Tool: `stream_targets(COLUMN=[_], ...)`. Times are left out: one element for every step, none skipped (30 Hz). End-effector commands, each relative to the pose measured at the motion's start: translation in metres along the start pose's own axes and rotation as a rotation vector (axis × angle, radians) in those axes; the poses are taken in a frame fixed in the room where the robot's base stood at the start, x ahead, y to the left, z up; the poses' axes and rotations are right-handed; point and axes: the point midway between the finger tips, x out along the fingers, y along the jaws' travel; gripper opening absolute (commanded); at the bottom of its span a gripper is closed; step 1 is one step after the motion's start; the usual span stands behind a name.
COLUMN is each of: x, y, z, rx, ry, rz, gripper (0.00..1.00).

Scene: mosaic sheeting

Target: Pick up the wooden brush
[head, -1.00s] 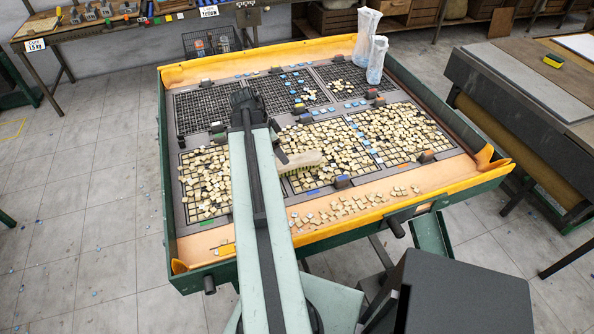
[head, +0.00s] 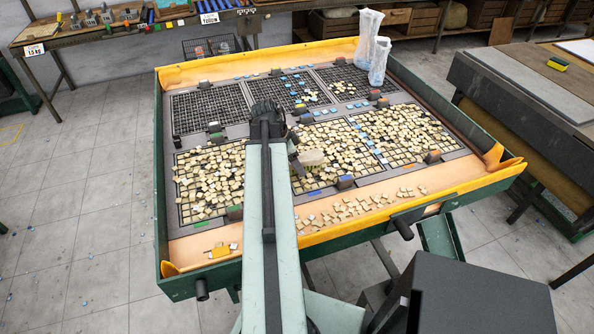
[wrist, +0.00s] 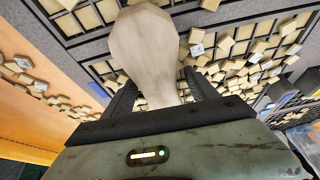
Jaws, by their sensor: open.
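The wooden brush (head: 313,158) lies on the tile-covered grids in the middle of the big table, its left part hidden behind my arm in the head view. In the wrist view its pale, rounded wooden handle (wrist: 146,42) fills the upper middle. My gripper (wrist: 158,80) is open, with one dark finger on each side of the handle in that picture. I see no finger closed on it, and I cannot tell whether either finger touches it. In the head view only a dark part of my gripper shows beside the brush.
Several black grids (head: 208,108) hold loose beige tiles (head: 405,130) around the brush. Small dark blocks (head: 345,182) stand along the grid edges. Two clear plastic-wrapped objects (head: 379,62) stand at the back right. A padded yellow rim (head: 225,68) borders the table.

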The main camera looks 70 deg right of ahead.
Motion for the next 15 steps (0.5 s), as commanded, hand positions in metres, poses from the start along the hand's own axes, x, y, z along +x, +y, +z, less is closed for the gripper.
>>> stream_targets(x=[0.0012,0.0001,-0.0007,-0.0008,-0.0009,-0.0009,-0.0009,-0.0010,-0.0010,-0.0010,-0.0009,-0.0009,-0.0009,-0.0009,-0.0009], y=[0.0000,0.0000,0.0000,0.0000,0.0000,0.0000,0.0000,0.0000,0.0000,0.0001,0.0001,0.0001,0.0001,0.0001,0.0001], z=[-0.0001,-0.0005,-0.0007,-0.0008,-0.0008,-0.0008,-0.0009,-0.0009,-0.0009,-0.0009,-0.0009,-0.0010,-0.0010,-0.0011,-0.0011], rx=[0.000,0.000,0.000,0.000,0.000,0.000,0.000,0.000,0.000,0.000,0.000,0.001,0.001,0.001,0.001], ry=[0.000,0.000,0.000,0.000,0.000,0.000,0.000,0.000,0.000,0.000,0.000,0.000,0.000,0.000,0.000], rz=[0.000,0.000,0.000,0.000,0.000,0.000,0.000,0.000,0.000,0.000,0.000,0.000,0.000,0.000,0.000], gripper=[0.67,0.67,0.67,0.67,0.67,0.59,0.51,0.42,0.31,0.23,0.14,0.03,0.00,0.00,0.00])
